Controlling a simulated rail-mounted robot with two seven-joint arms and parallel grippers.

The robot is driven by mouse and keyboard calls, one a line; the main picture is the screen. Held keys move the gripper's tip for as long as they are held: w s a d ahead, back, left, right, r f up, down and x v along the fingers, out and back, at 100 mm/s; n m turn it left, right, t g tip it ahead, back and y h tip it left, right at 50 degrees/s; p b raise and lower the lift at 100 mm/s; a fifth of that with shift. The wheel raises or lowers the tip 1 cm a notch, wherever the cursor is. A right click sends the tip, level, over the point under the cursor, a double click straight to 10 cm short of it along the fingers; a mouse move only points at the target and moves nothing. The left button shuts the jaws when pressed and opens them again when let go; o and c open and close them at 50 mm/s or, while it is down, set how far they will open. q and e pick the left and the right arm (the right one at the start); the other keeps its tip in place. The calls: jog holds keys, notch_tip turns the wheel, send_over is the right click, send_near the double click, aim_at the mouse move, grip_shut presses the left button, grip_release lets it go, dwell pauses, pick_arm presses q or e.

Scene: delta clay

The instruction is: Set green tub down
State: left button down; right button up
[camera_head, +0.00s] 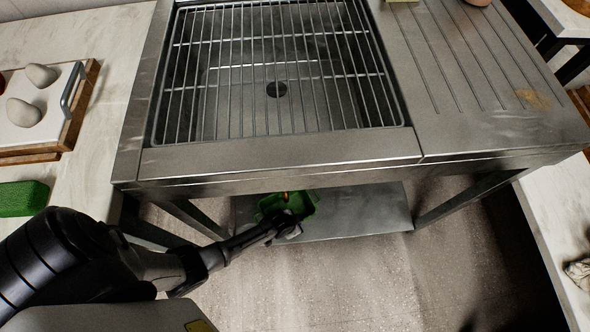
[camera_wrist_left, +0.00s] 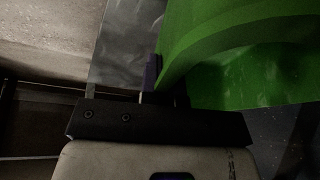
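The green tub (camera_head: 268,204) is low under the front edge of the metal sink stand, over its lower shelf (camera_head: 350,215). I cannot tell whether its base touches the shelf. A small orange spot shows at the tub, too small to identify. My left gripper (camera_head: 290,222) reaches in from the left to the tub's near side. In the left wrist view the tub (camera_wrist_left: 235,45) fills the upper right, its wall at my fingers (camera_wrist_left: 160,90), which look closed on it. The fingertips are mostly hidden. My right gripper is in neither view.
The metal sink stand (camera_head: 285,157) with a wire rack (camera_head: 275,70) overhangs the shelf. Its legs (camera_head: 465,197) stand on either side. The left counter (camera_head: 95,130) holds a green block (camera_head: 22,198) and a tray with stones (camera_head: 40,75). The shelf's right part is bare.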

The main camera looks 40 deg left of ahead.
pick_arm(q)
jog(key=shift+f+b, duration=1.85)
jog(key=shift+f, duration=0.2)
jog(key=shift+r, duration=0.1)
jog(key=c, duration=1.8)
grip_release()
jog(key=o, duration=0.5)
jog(key=shift+c, duration=0.2)
